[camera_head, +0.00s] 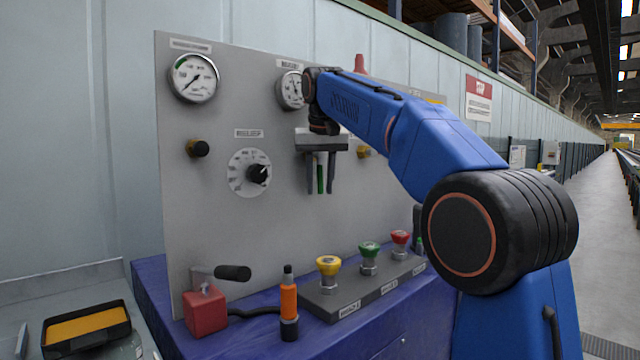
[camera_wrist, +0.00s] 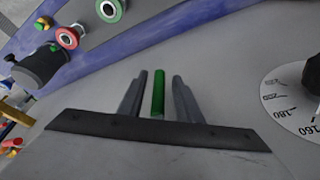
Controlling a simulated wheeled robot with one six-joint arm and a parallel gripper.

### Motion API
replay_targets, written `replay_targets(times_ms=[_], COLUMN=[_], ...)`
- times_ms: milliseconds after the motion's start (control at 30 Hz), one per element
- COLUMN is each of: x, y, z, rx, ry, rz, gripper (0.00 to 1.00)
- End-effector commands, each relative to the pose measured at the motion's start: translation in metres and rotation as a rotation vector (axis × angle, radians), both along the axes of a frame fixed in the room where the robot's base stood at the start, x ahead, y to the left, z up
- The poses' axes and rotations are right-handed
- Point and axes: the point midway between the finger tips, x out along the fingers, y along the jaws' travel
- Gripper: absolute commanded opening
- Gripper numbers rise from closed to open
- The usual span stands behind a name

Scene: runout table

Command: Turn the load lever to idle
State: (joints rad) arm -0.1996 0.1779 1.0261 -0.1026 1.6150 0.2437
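A lever with a black grip (camera_head: 234,272) sticks out to the right above a red block (camera_head: 205,311) at the front left of the blue bench. I cannot read a label on it, so I cannot tell whether it is the load lever. My gripper (camera_head: 321,191) points down in front of the grey panel, well above and right of that lever. Its two fingers are apart. A slim green bar (camera_head: 321,173) shows between them; in the wrist view the green bar (camera_wrist: 158,92) has gaps on both sides. I cannot tell what it belongs to.
The grey panel (camera_head: 225,235) carries gauges (camera_head: 193,78), a dial with a black knob (camera_head: 258,173) and small side knobs. Yellow (camera_head: 328,265), green (camera_head: 370,250) and red (camera_head: 400,238) buttons stand on the bench, beside an orange bottle-like object (camera_head: 288,299). A black tray (camera_head: 88,346) lies left.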

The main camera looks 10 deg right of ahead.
Motion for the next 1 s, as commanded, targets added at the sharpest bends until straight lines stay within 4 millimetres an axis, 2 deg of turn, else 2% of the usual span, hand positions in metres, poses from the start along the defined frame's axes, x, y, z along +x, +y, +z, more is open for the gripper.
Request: replay_targets(times_ms=[233, 367, 800, 1000], x=[0.0, -0.003, -0.027, -0.034], y=[0.0, 0.001, 0.003, 0.004], z=[0.003, 0.013, 0.082, 0.102], rx=[0.0, 0.001, 0.001, 0.0], ry=[-0.003, -0.005, -0.005, -0.003], rz=[0.0, 0.0, 0.0, 0.0], gripper=[0.32, 0.32, 0.32, 0.32])
